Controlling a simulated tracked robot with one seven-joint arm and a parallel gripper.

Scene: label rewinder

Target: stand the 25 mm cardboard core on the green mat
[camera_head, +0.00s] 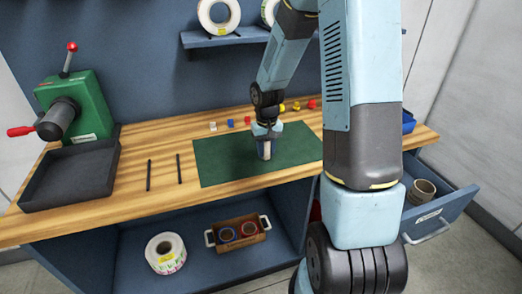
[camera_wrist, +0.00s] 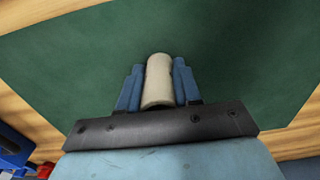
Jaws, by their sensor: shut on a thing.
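The cardboard core (camera_wrist: 158,82) is a pale beige tube. In the wrist view it lies between the two blue fingers of my gripper (camera_wrist: 158,86), which are shut on it. In the head view my gripper (camera_head: 264,150) points down over the green mat (camera_head: 215,160), and the core shows as a small pale strip (camera_head: 267,150) between the fingers. The core looks upright there. I cannot tell whether its lower end touches the mat. The mat also fills most of the wrist view (camera_wrist: 70,65).
A green rewinder (camera_head: 80,105) and a dark tray (camera_head: 70,178) stand at the left of the wooden bench (camera_head: 135,190). Two black rods (camera_head: 180,168) lie left of the mat. Small coloured blocks (camera_head: 231,123) line its back edge. An open drawer (camera_head: 440,210) at right holds cores (camera_head: 421,191).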

